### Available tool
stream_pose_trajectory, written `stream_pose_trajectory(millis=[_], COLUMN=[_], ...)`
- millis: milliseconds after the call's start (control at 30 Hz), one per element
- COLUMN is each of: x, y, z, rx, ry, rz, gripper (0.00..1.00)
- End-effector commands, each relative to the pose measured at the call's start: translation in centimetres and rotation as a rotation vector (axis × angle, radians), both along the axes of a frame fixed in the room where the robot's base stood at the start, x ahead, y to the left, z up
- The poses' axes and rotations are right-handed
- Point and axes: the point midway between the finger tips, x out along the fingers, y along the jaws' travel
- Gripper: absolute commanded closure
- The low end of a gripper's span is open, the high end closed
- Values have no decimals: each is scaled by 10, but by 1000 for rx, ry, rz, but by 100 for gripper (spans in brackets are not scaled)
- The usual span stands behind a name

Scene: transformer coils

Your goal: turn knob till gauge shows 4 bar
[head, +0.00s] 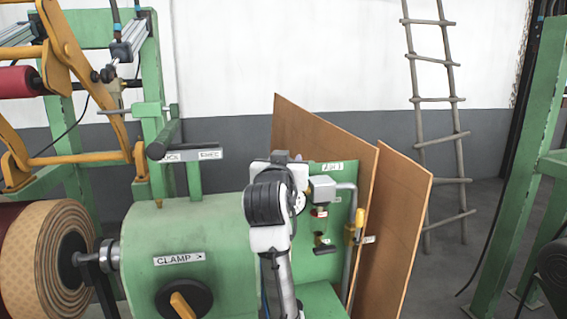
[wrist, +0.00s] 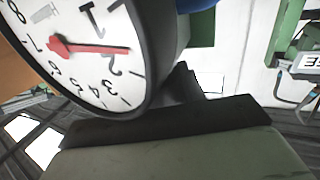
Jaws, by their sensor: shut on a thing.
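The pressure gauge (wrist: 85,65) fills the upper left of the wrist view, close up and upside down, with a white face and black rim. Its red needle (wrist: 95,48) points between 1 and 2, close to 2. My gripper (wrist: 186,88) shows in part as dark shapes at the lower middle, beside the gauge rim. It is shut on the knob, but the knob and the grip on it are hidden. In the head view my arm covers the gripper, in front of the green panel. A blue part (wrist: 196,4) shows at the wrist view's top edge.
A grey box with fittings (head: 322,188), a dark handle (head: 324,249) and a pipe with a yellow valve (head: 358,225) sit right of my arm. Brown boards (head: 398,220) lean behind. The green clamp housing (head: 190,235) stands left. A ladder (head: 437,115) leans on the wall.

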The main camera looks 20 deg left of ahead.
Motion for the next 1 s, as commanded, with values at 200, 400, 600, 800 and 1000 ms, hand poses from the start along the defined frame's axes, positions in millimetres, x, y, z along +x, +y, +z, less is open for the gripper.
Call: stream_pose_trajectory(millis=[200, 400, 600, 800, 1000], x=[0, 0, -1, -2, -2], y=[-1, -4, -8, -11, -13], z=[-1, -1, 0, 0, 0], rx=[0, -1, -1, 0, -1], ry=[2, 1, 1, 1, 1], rz=[-203, -391, -563, -697, -782], gripper=[83, 83, 83, 83, 83])
